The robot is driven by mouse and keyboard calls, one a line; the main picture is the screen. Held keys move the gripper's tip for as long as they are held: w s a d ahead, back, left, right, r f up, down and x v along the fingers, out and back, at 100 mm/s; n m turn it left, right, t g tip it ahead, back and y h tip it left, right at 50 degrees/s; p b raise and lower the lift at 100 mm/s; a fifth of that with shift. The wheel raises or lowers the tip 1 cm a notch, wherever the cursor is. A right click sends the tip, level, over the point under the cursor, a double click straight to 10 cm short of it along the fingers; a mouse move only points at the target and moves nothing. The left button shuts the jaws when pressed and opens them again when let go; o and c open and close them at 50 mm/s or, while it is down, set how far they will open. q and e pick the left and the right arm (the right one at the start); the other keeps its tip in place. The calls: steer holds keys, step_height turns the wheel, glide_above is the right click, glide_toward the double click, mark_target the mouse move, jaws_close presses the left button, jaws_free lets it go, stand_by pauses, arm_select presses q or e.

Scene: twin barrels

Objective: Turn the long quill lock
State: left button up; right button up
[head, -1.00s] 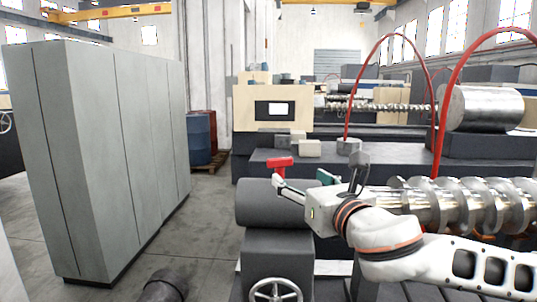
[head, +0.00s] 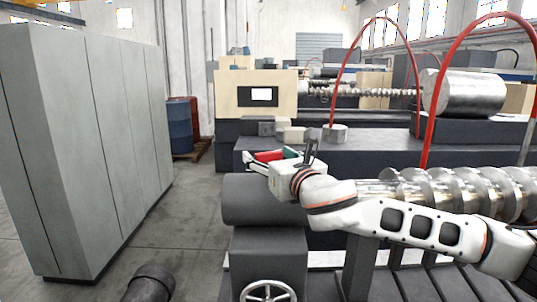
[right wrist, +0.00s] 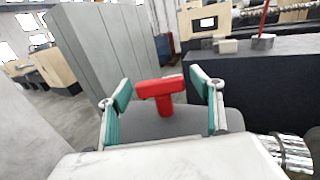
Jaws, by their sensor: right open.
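The quill lock (head: 268,155) is a red T-shaped handle on top of the dark grey cylindrical tailstock (head: 252,204). In the right wrist view the red handle (right wrist: 160,88) stands upright, with its crossbar running roughly left to right. My right gripper (head: 266,158) is open above the tailstock. Its green-padded fingers (right wrist: 160,92) stand on either side of the handle, with gaps visible at both sides. In the head view the gripper body partly hides the handle's stem. My left gripper is not in view.
A shiny screw shaft (head: 440,190) lies right of the tailstock, behind my right arm. A handwheel (head: 268,291) is on the tailstock's front. Tall grey cabinets (head: 95,150) stand left. Red hoses (head: 425,130) arch over the machine.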

steer(key=shift+w+a, duration=0.1)
steer(key=shift+w, duration=0.1)
steer(key=c, duration=1.1)
steer(key=shift+c, duration=0.2)
